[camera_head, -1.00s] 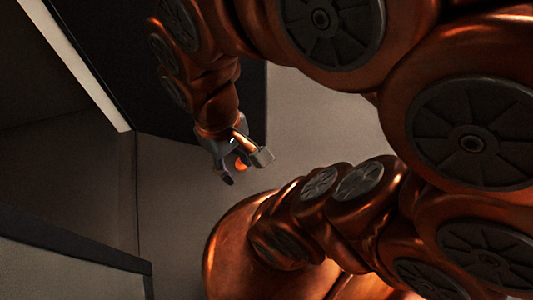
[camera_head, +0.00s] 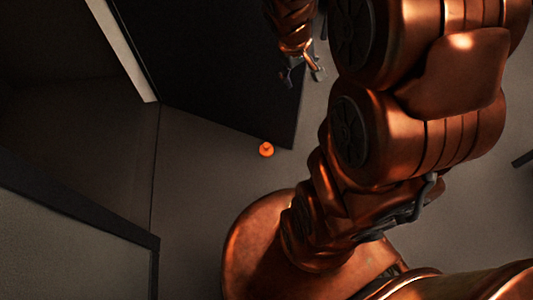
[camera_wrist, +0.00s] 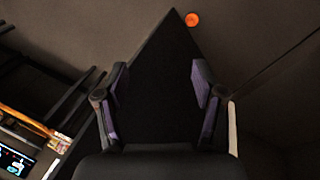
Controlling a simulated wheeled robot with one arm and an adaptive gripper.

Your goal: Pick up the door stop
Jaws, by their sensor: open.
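The door stop (camera_head: 266,150) is a small round orange piece on the grey floor, close to the lower corner of a dark panel. It also shows in the wrist view (camera_wrist: 192,19), near the top edge and beyond my fingertips. My gripper (camera_head: 303,77) is up and to the right of it in the head view, apart from it. In the wrist view my gripper (camera_wrist: 158,85) has its two fingers spread wide with nothing held between them.
The dark door-like panel (camera_head: 220,70) stands beside the door stop, its corner filling the space between my fingers in the wrist view. A dark-edged partition (camera_head: 75,215) is at lower left. Dark bars and a lit screen (camera_wrist: 14,160) show left in the wrist view.

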